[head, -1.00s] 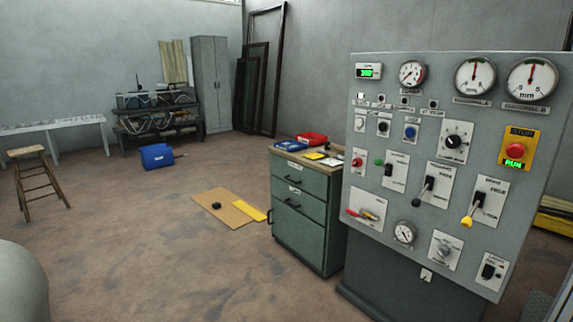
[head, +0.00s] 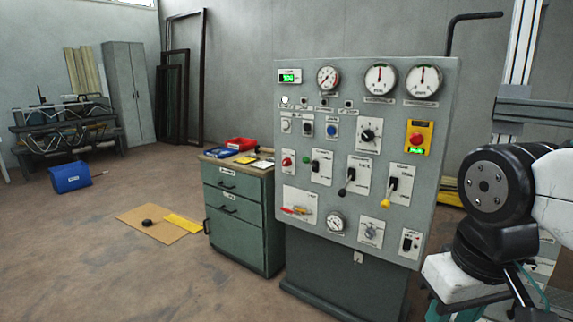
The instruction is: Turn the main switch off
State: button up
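The grey control panel (head: 268,235) stands upright right of centre in the head view. A black rotary knob (head: 369,135) sits on a white plate at its upper right. A grey rotary knob (head: 371,232) and a small black switch (head: 409,244) are at its lower right. The labels are too small to read, so I cannot tell which control is the main switch. The red stop button (head: 417,138) sits on a yellow plate, with a lit green display (head: 416,150) below it. Part of my arm shows at the right edge, beside the panel. My gripper is not in view.
A green drawer cabinet (head: 240,205) stands directly left of the panel, with red and blue trays on top. A cardboard sheet (head: 150,222) lies on the floor. Floor in front is open.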

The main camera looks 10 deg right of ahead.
aim_at(286, 162)
jog(key=z, duration=0.55)
jog(key=i, duration=1.4)
jog(key=u, duration=0.4)
jog(key=i, duration=0.6)
jog(key=u, duration=0.45)
